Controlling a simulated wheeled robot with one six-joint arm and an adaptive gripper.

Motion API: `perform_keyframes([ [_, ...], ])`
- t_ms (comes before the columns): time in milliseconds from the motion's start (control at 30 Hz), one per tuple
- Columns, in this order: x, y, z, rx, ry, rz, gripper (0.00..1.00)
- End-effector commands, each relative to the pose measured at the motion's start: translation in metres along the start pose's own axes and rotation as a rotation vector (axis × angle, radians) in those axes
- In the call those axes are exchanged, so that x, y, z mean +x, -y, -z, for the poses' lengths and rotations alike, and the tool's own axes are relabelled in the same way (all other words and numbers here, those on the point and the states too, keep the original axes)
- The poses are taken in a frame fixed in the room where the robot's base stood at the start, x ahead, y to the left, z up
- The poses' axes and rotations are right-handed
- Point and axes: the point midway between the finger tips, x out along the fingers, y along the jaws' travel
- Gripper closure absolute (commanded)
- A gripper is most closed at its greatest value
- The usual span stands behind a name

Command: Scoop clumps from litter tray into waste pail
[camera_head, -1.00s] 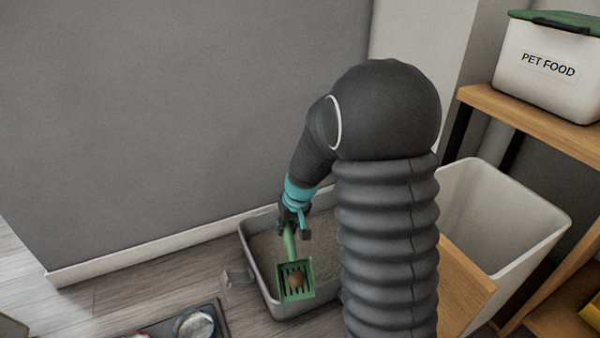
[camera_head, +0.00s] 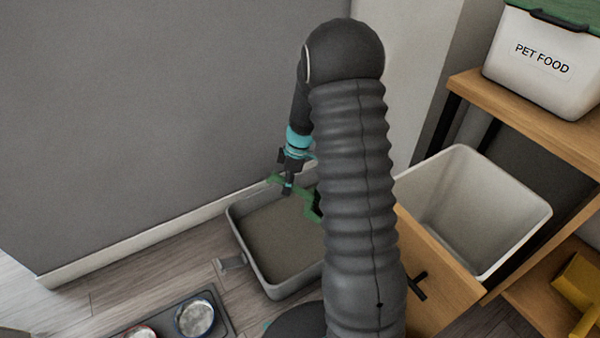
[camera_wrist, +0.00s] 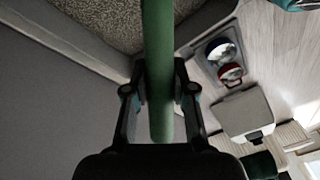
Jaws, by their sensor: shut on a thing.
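My gripper (camera_head: 288,184) is shut on the green scoop (camera_head: 309,203), above the back of the litter tray. The scoop's green handle (camera_wrist: 157,70) runs up between my fingers in the wrist view. Its basket is mostly hidden behind my arm in the head view, so I cannot tell whether the clump is in it. The grey litter tray (camera_head: 299,287) stands on the floor by the wall, with smooth greyish litter inside. The white open bin (camera_head: 510,232), apparently the waste pail, stands to the right behind a wooden front panel and looks empty where visible.
The wooden panel (camera_head: 437,275) with a dark handle stands between tray and bin. A shelf (camera_head: 520,121) with a pet food box (camera_head: 545,62) is at right. A bowl stand (camera_head: 221,296) lies front left. A yellow object (camera_head: 578,287) sits on the lower right shelf.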

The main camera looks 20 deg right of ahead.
Motion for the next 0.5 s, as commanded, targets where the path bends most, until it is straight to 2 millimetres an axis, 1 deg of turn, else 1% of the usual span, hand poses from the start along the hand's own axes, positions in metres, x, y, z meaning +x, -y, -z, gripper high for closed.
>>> perform_keyframes([
  [33,-0.009,-0.002,-0.005,-0.084,0.015,0.022,1.00],
  [200,-0.013,-0.007,-0.024,-0.364,0.062,0.080,1.00],
  [333,-0.013,-0.009,-0.033,-0.491,0.083,0.106,1.00],
  [500,-0.009,-0.011,-0.038,-0.548,0.092,0.117,1.00],
])
